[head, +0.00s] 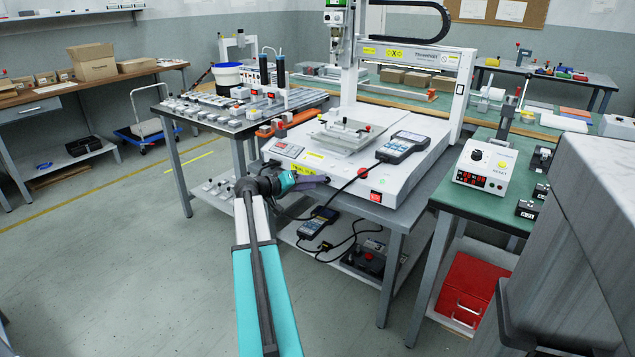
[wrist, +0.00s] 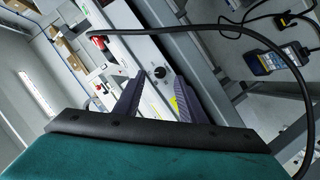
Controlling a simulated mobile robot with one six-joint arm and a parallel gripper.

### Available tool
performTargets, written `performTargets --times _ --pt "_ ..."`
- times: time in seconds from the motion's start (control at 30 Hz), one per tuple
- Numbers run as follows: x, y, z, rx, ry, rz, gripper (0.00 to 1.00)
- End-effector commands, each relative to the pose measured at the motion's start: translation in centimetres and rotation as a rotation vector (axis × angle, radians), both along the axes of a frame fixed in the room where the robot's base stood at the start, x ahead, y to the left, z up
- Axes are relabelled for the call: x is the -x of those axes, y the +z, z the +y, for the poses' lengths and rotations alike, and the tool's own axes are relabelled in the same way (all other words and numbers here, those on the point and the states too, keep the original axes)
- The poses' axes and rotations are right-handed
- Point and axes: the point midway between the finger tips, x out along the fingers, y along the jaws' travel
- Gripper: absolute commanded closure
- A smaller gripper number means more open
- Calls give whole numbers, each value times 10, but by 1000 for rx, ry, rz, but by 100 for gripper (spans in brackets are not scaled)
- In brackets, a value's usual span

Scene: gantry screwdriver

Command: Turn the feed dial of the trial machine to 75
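The white screw-driving gantry machine (head: 345,190) stands on a grey table in the middle of the head view. A round black dial (wrist: 160,73) with a light mark shows on its pale front face in the wrist view; its setting is too small to read. My gripper (wrist: 161,84) is open, with its two dark fingers on either side of the dial in that picture. I cannot tell whether they touch it.
A red switch (head: 375,197) is on the machine's front, and a handheld pendant (head: 402,146) lies on its top. A black cable (wrist: 232,32) loops close to my gripper. Another pendant (head: 318,222) lies below. A controller with red digits (head: 485,165) stands on the right bench.

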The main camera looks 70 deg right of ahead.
Motion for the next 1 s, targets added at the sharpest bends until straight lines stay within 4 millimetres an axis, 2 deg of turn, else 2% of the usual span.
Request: performTargets --times 0.3,0.6,0.8,1.0 --pt "-27 15 44 0 3 -1 63" --pt "-48 25 78 0 2 -1 63" --pt "-54 27 88 -1 1 -1 63" --pt "-55 27 89 -1 1 -1 63"
